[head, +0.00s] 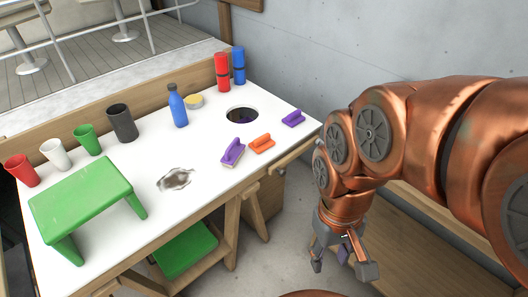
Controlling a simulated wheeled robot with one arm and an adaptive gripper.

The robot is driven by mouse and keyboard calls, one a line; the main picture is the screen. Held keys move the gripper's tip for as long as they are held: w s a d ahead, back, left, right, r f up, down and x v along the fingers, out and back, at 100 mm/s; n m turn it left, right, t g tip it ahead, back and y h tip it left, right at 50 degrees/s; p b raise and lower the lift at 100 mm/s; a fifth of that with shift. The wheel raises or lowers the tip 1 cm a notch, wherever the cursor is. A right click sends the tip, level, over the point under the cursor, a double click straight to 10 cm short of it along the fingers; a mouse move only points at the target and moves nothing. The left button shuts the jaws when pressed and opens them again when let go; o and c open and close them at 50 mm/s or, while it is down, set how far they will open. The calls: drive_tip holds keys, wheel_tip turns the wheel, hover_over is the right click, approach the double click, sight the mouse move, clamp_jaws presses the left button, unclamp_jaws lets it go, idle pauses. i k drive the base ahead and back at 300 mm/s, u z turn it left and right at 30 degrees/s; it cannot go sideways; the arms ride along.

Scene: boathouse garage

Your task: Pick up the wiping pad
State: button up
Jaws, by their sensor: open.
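A purple handled block with a pale underside (232,153), which looks like a wiping pad, lies on the white tabletop near its front edge. An orange handled block (261,145) lies just right of it, and a smaller purple one (293,119) lies near the right corner. I cannot tell for certain which is the wiping pad. My gripper (343,268) is open and points down beyond the table's right edge, apart from all three. A small purple patch shows between its fingers; I cannot tell what it is.
A round hole (242,108) is behind the blocks. A blue bottle (177,106), red and blue cylinders (222,73), several cups and a green stool (82,195) stand around. A wooden bench (410,245) lies right.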

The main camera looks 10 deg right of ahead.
sight(260, 144)
drive_tip(key=z, duration=0.3)
drive_tip(key=k, duration=0.1)
drive_tip(key=u, duration=1.1)
drive_tip(key=i, duration=0.6)
drive_tip(key=z, duration=0.3)
